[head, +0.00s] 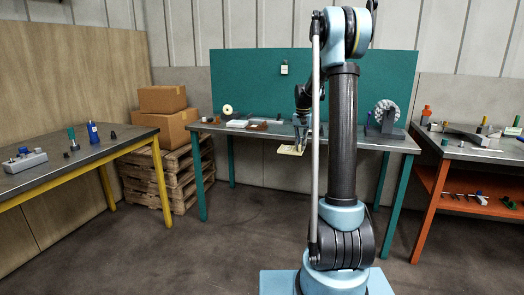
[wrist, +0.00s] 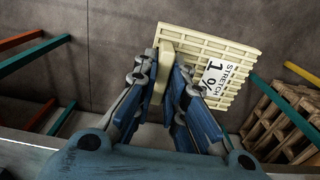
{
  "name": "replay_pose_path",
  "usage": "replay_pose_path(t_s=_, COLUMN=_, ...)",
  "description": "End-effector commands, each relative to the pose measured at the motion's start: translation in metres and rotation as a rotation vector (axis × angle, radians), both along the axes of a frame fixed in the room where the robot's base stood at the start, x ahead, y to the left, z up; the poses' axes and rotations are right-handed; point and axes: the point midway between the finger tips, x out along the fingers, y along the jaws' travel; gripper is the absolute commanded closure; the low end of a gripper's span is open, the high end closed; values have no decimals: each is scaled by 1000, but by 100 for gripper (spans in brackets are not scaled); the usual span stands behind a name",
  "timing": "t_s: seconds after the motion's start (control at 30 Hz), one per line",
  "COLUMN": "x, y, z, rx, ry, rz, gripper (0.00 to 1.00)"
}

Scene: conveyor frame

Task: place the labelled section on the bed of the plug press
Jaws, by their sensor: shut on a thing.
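The labelled section is a cream slatted panel (wrist: 205,45) with a white label reading "STRETCH 1%". My gripper (wrist: 168,85) is shut on a raised rib of it, with the label to the right of the fingers. In the head view the section (head: 290,150) hangs from my gripper (head: 302,132), near the front edge of the back table and apart from the floor. I cannot tell for sure which fixture is the plug press; a low grey fixture (head: 466,138) lies on the right bench.
The back table (head: 265,130) has teal legs and carries a toothed white wheel on a grey stand (head: 385,119). The left bench (head: 105,148) holds a grey block (head: 25,161) and a blue bottle (head: 93,133). Boxes (head: 168,126) sit on pallets. The floor between is clear.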

Motion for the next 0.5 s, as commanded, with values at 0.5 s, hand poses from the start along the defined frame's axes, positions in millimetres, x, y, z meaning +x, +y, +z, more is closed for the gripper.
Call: replay_pose_path(t_s=0.5, x=38, y=1, z=-62, rx=0, ry=0, rz=39, gripper=100)
